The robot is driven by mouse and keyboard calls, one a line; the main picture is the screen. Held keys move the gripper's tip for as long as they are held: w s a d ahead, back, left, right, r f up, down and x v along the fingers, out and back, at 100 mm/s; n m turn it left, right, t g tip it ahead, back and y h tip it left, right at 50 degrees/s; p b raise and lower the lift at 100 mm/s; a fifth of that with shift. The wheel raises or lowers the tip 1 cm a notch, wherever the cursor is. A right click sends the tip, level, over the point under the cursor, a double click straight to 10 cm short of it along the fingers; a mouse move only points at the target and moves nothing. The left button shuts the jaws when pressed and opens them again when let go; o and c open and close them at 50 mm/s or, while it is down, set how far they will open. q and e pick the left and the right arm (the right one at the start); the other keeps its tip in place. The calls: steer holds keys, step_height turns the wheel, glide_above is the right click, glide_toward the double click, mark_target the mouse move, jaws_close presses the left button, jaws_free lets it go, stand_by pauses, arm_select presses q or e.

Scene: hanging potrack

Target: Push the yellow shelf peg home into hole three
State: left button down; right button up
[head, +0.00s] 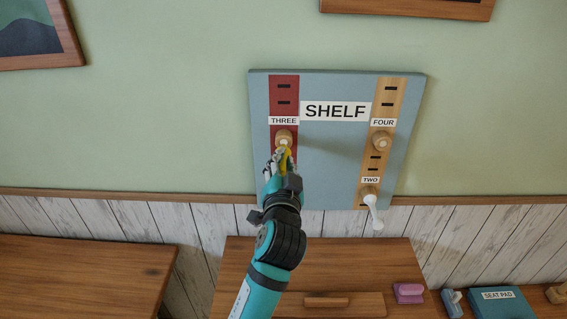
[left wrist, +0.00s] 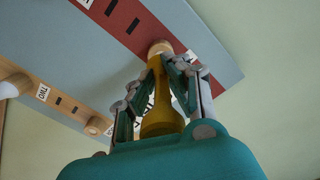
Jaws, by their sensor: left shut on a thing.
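The blue-grey board (head: 335,160) marked SHELF is on the wall. Its red strip (head: 283,109) bears the label THREE, with a round wooden boss (head: 284,136) below it. My left gripper (head: 281,161) is just below that boss, shut on the yellow peg (head: 287,158). In the left wrist view the yellow peg (left wrist: 162,112) runs from near my palm, between the fingers, to the wooden boss (left wrist: 160,47). Its far end meets the boss; how deep it sits I cannot tell. In the head view the fingers hide part of the peg. My right gripper is not in view.
Boss four (head: 381,142) is on the right wooden strip. A white peg (head: 374,212) sticks out at TWO. Below is a wooden desk (head: 240,262) with a pink block (head: 408,292) and a teal SEAT PAD box (head: 502,305).

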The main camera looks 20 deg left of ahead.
arm_select(q)
steer(key=shift+p, duration=0.3)
stand_by(1.1)
steer(key=shift+x, duration=2.05)
